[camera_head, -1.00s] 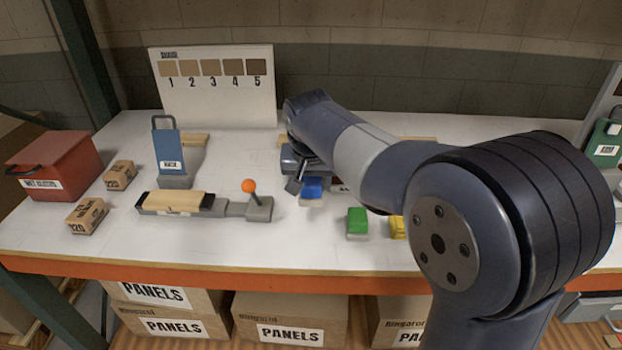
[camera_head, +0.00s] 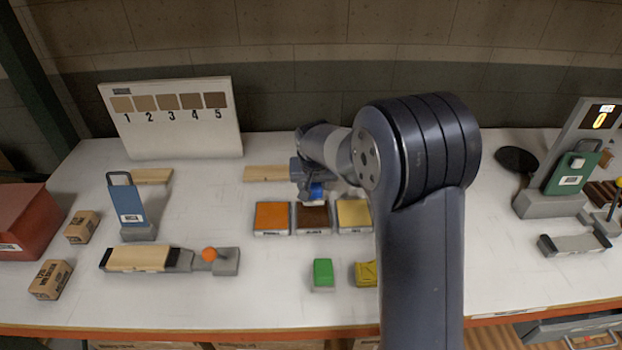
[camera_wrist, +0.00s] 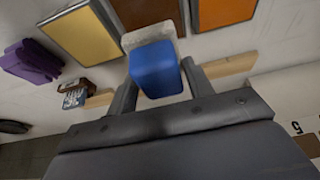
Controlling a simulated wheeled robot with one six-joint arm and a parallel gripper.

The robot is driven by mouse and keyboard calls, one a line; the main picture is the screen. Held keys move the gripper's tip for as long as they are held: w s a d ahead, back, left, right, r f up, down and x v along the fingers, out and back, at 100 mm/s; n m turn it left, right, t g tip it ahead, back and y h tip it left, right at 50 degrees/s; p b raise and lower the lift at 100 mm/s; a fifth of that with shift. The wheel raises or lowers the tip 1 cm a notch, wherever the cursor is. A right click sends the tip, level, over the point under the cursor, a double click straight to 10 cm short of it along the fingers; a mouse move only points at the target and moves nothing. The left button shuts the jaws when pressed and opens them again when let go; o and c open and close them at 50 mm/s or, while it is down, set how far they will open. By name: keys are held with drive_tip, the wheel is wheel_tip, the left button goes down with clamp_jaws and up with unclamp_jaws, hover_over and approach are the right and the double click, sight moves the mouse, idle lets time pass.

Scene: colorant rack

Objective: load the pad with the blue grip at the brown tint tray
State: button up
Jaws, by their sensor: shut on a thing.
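The pad with the blue grip (camera_wrist: 157,70) is between the two fingers of my gripper (camera_wrist: 160,80) in the wrist view, its pale pad side facing away from the palm. My gripper (camera_head: 312,188) is shut on it. In the head view the blue grip (camera_head: 316,190) shows just above the back part of the brown tint tray (camera_head: 316,220). The brown tray (camera_wrist: 147,12) also shows beyond the pad in the wrist view, partly hidden by it. I cannot tell whether the pad touches the tray.
An orange tray (camera_head: 271,218) stands left of the brown one and a yellow tray (camera_head: 353,215) right. A green-grip pad (camera_head: 323,274) and a yellow-grip pad (camera_head: 366,273) lie in front. A clamped wooden board (camera_head: 138,259) and blue holder (camera_head: 126,205) stand left.

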drive_tip(key=shift+f+b, duration=1.8)
drive_tip(key=shift+f, duration=1.15)
drive_tip(key=shift+s+f+b, duration=0.15)
drive_tip(key=shift+f+b, duration=0.45)
drive_tip(key=shift+r+p, duration=2.15)
drive_tip(key=shift+r, duration=1.5)
drive_tip(key=shift+f, duration=0.1)
